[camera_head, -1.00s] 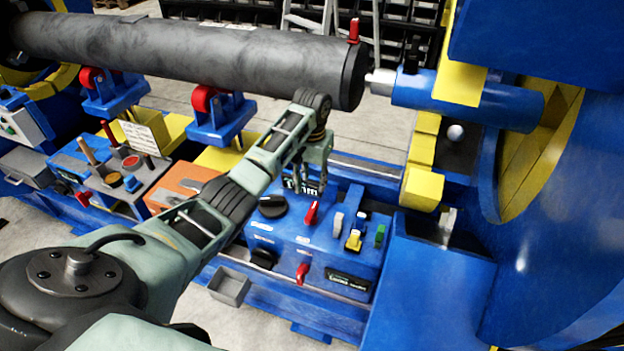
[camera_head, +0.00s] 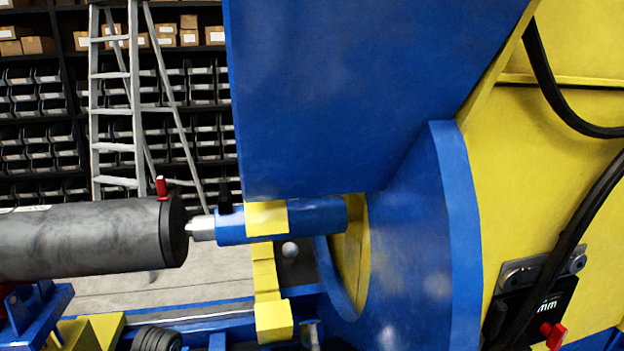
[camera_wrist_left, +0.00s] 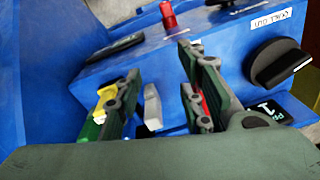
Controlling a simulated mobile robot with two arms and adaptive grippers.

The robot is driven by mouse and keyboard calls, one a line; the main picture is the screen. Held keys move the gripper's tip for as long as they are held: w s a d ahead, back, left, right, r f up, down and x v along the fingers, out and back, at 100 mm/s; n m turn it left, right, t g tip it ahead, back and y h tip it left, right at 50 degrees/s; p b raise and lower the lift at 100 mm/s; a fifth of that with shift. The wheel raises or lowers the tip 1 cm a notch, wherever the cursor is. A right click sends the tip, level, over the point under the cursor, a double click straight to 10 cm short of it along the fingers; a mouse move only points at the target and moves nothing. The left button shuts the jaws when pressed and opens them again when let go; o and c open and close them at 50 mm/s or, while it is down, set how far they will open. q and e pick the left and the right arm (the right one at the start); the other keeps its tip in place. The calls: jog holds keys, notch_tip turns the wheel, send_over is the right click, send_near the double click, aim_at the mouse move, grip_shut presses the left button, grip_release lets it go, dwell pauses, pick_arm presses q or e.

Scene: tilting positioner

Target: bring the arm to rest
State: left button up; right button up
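In the left wrist view my left gripper (camera_wrist_left: 158,88) is open, its two dark green fingers apart above a blue control box (camera_wrist_left: 140,72). A pale grey lever (camera_wrist_left: 152,107) shows between the fingers; I cannot tell whether they touch it. A yellow switch (camera_wrist_left: 106,97) is partly behind the left finger, and something red is partly behind the right finger. In the head view only a dark round joint of my left arm (camera_head: 157,340) shows at the bottom edge. My right gripper is in neither view.
A black knob (camera_wrist_left: 276,64) and a red switch (camera_wrist_left: 168,15) stand on the box. In the head view, a grey cylinder (camera_head: 90,238) lies at left, against a blue spindle (camera_head: 290,219). The large blue and yellow positioner (camera_head: 440,220) fills the right. A stepladder (camera_head: 137,100) stands behind.

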pick_arm(q)
jog(key=s+d+f+m+t, duration=0.1)
jog(key=s+d, duration=0.3)
jog(key=s, duration=0.3)
jog(key=s+d+f+m, duration=0.15)
jog(key=s+d, duration=0.25)
jog(key=s, duration=0.4)
jog(key=s+d+r+t, duration=0.2)
jog(key=s+r, duration=0.5)
jog(key=s, duration=0.5)
notch_tip(320, 180, down, 26)
jog(key=g, duration=0.2)
jog(key=s+a+f, duration=0.2)
jog(key=s+f, duration=1.5)
jog(key=s, duration=0.1)
jog(key=shift+a+g+h, duration=0.3)
jog(key=shift+a+g, duration=0.1)
